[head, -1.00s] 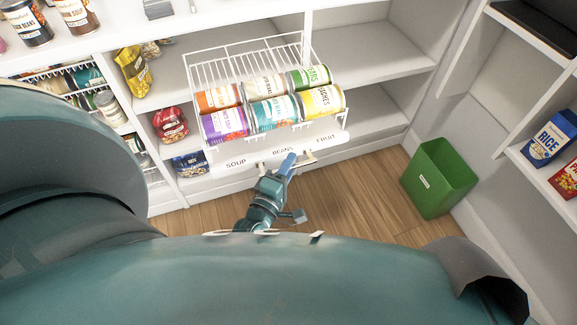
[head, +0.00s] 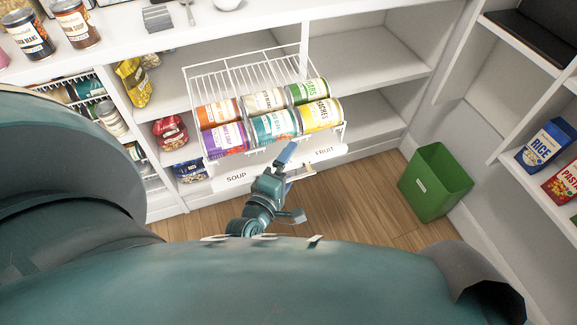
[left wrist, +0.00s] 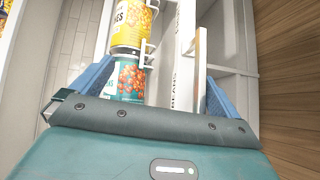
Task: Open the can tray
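The can tray (head: 190,92) is a white wire rack holding several colourful cans, in the middle of the head view at the shelf unit. Its white front strip (head: 233,178) reads SOUP and FRUIT, with the middle label hidden behind my left gripper (head: 287,156). A pale handle (head: 303,172) stands out from the strip beside the gripper. In the left wrist view, the blue fingers of my left gripper (left wrist: 156,80) are wide apart. The strip (left wrist: 184,55) and the handle bar (left wrist: 201,65) show between them; contact cannot be told. My right gripper is not in view.
A green bin (head: 435,183) stands on the wooden floor (head: 360,200) to the right. Bagged food (head: 170,132) sits on the shelves left of the tray. Shelves with boxes, one a rice box (head: 545,145), line the right side. Floor before the tray is clear.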

